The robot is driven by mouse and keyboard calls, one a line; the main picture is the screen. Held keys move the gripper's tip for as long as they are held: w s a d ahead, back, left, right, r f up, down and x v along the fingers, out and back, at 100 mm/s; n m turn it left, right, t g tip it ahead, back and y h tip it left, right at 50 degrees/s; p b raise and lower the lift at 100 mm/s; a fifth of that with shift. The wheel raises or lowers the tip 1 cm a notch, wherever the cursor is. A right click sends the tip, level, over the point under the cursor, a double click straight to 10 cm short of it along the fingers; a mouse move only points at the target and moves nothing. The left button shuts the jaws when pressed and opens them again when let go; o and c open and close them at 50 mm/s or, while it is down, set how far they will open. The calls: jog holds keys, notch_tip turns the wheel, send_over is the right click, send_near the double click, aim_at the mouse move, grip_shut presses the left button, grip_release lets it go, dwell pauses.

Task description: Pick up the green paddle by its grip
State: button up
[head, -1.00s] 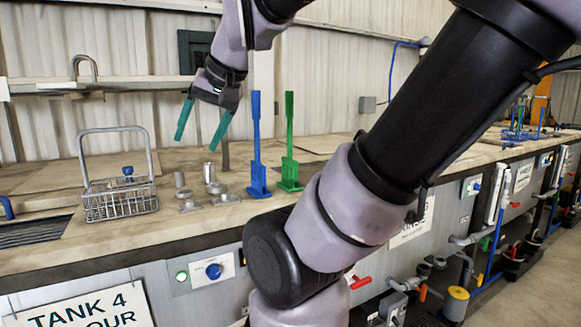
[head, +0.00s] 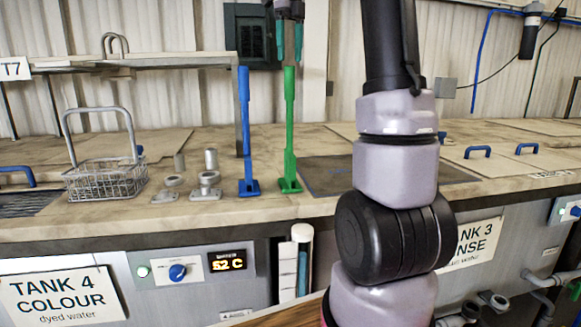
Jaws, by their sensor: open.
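The green paddle (head: 290,140) stands upright on the counter, its long grip pointing up and its wide foot on the counter top. A blue paddle (head: 245,140) stands upright close to its left, apart from it. My gripper (head: 289,58) is at the top edge of the head view, its two teal fingers pointing down. It is open and empty, above the green paddle's top end. The fingers appear on either side of the line of the grip. I cannot tell how far apart they are in depth.
A wire basket (head: 106,180) with a tall handle stands at left. Metal weights (head: 208,183) sit between it and the blue paddle. A shelf (head: 150,60) runs behind. A dark panel (head: 335,176) lies in the counter right of the paddles. My arm covers part of the right side.

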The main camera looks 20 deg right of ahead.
send_over(290, 88)
jog(key=w, duration=0.2)
jog(key=f, duration=0.4)
jog(key=shift+d+f, duration=0.35)
jog(key=shift+d, duration=0.05)
jog(key=shift+s+a+f, duration=0.1)
jog(key=shift+s+f, duration=0.1)
jog(key=shift+f, duration=1.2)
jog(key=shift+s+a+f, duration=0.1)
jog(key=shift+s+f, duration=0.05)
jog(key=shift+f, duration=1.2)
grip_shut()
